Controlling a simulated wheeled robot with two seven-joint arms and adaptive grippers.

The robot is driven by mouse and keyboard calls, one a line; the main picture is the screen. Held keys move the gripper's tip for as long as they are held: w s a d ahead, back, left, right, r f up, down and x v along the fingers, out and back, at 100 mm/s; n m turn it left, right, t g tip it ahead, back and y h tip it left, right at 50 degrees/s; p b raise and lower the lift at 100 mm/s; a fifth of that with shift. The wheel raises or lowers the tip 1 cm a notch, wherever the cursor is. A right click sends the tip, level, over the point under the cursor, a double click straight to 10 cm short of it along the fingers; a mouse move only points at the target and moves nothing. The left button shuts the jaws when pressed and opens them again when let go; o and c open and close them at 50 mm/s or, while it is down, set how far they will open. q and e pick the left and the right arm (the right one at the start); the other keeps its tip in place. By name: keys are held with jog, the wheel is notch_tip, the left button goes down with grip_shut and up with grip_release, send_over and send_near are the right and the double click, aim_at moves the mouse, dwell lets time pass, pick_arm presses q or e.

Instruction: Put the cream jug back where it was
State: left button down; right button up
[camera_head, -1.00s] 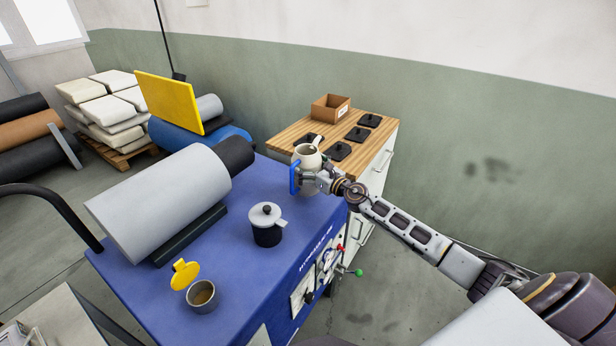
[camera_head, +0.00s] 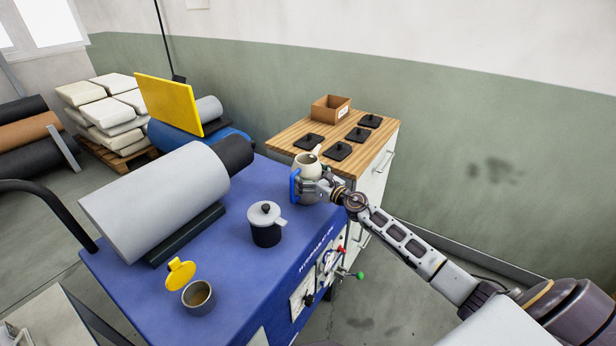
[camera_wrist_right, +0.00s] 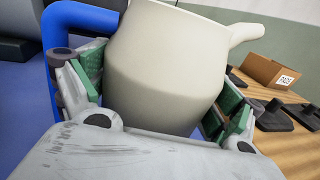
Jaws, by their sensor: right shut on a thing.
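The cream jug (camera_head: 307,163) has a blue handle on its left and a spout pointing up and to the right. My right gripper (camera_head: 312,188) is shut on its body. In the right wrist view the jug (camera_wrist_right: 170,65) fills the space between the green-padded fingers (camera_wrist_right: 160,100). The jug looks upright, at the far right end of the blue machine top (camera_head: 225,260), near the wooden cabinet top. I cannot tell whether its base touches the blue surface. My left gripper is not in view.
A grey pot with a black base (camera_head: 265,225) and a cup with a yellow lid (camera_head: 198,296) stand on the blue top, beside a big grey roller (camera_head: 155,203). The wooden cabinet top (camera_head: 290,136) holds several black pads and a cardboard box (camera_head: 331,108).

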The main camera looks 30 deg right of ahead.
aim_at(317, 181)
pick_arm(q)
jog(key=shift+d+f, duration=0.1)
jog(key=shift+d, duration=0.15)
pick_arm(e)
jog(key=o, duration=1.5)
jog(key=shift+o, duration=0.2)
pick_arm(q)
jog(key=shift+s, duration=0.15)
pick_arm(e)
jog(key=shift+s, duration=0.15)
jog(key=shift+b+v, duration=0.3)
jog(key=shift+v, duration=1.7)
jog(key=shift+b+v, duration=0.4)
jog(key=shift+v, duration=2.65)
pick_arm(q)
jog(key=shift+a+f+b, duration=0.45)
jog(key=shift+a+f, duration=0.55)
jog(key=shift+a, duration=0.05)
pick_arm(e)
jog(key=shift+v, duration=0.8)
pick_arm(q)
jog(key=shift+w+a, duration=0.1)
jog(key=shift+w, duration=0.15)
pick_arm(e)
jog(key=shift+r, duration=0.15)
